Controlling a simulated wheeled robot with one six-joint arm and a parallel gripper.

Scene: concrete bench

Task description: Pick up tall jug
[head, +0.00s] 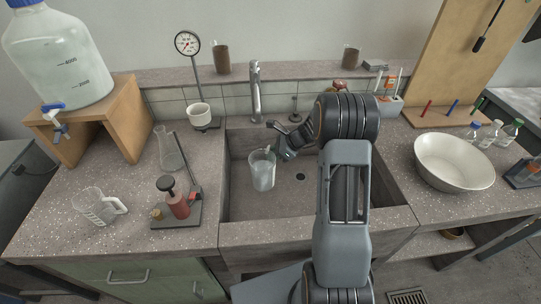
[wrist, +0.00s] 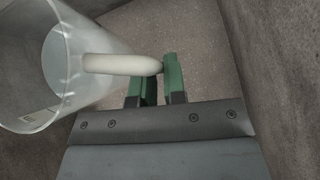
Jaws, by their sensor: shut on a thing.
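The tall jug (head: 262,174) is clear, with a pale handle, and is inside the sink basin, close to upright. My gripper (head: 274,151) reaches in from the right at the jug's handle side. In the wrist view the jug (wrist: 50,85) fills the left side, and its whitish handle (wrist: 115,65) runs to the green fingers of my gripper (wrist: 156,72). The fingers are shut on the handle. Whether the jug's base touches the sink floor cannot be told.
The sink walls (head: 237,185) surround the jug, and the faucet (head: 256,90) stands behind it. A shorter measuring jug (head: 97,207), a flask (head: 170,150) and a stand with a red bottle (head: 178,203) occupy the left counter. A white bowl (head: 454,162) sits at right.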

